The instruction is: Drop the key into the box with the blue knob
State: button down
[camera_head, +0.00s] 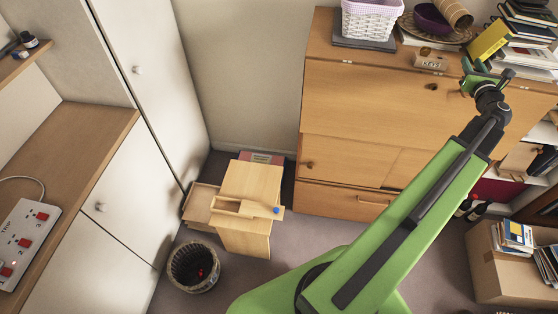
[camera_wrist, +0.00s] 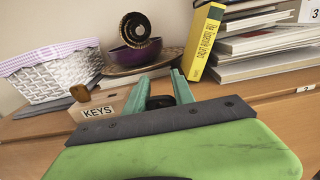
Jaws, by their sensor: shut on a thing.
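My gripper (camera_head: 480,78) is raised in front of the bureau's upper right part. In the wrist view its two green fingers (camera_wrist: 160,88) are closed around a small dark thing (camera_wrist: 159,102), which I take to be the key; its shape is mostly hidden. The gripper is far above and to the right of this box.
A block marked KEYS (camera_wrist: 98,112) stands on the bureau top (camera_head: 340,55), near a white basket (camera_head: 370,22), a purple bowl (camera_head: 430,20) and stacked books (camera_head: 528,55). A waste bin (camera_head: 193,267) stands beside the stand. A cardboard box (camera_head: 505,275) is at right.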

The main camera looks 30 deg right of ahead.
aim_at(236, 208)
jog(key=u, duration=0.4)
jog(key=k, duration=1.25)
jog(key=u, duration=0.95)
jog(key=i, duration=0.75)
jog(key=u, duration=0.4)
